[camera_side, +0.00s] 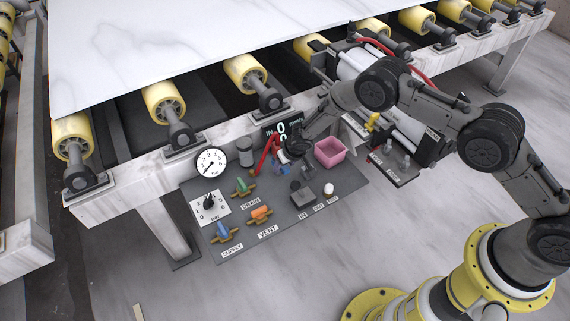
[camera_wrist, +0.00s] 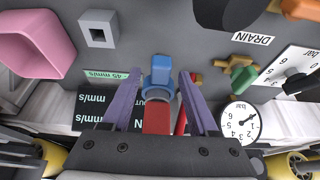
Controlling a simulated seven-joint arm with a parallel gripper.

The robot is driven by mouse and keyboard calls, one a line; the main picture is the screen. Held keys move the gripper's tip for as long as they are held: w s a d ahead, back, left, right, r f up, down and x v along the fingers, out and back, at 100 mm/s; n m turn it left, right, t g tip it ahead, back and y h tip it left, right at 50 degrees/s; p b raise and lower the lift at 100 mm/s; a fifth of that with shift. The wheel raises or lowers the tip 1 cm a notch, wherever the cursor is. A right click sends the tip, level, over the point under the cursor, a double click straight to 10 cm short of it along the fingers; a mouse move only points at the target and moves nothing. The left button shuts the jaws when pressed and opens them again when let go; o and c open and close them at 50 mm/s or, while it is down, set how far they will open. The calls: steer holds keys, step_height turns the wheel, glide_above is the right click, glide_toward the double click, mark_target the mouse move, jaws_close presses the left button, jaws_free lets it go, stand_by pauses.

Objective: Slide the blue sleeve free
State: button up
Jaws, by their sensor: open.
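The blue sleeve (camera_wrist: 160,76) shows in the wrist view as a short blue body with a wider collar, just above a red block-like part (camera_wrist: 157,118). My gripper (camera_wrist: 161,84) has its two purple fingers apart, one on each side of the sleeve, with visible gaps. I cannot tell whether the fingertips are level with the sleeve in depth. There the wrist and fingers largely hide the sleeve.
A pink bin (camera_side: 330,159) stands right of my gripper. A round gauge (camera_side: 211,161), a grey cylinder (camera_side: 246,151) and a display (camera_side: 272,130) stand behind or left. Green (camera_side: 242,185), orange (camera_side: 260,212) and blue (camera_side: 222,231) valve handles and a dark block (camera_side: 303,195) are nearer the front.

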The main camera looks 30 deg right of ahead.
jaws_close()
steer(key=shift+w+r, duration=0.15)
stand_by(1.1)
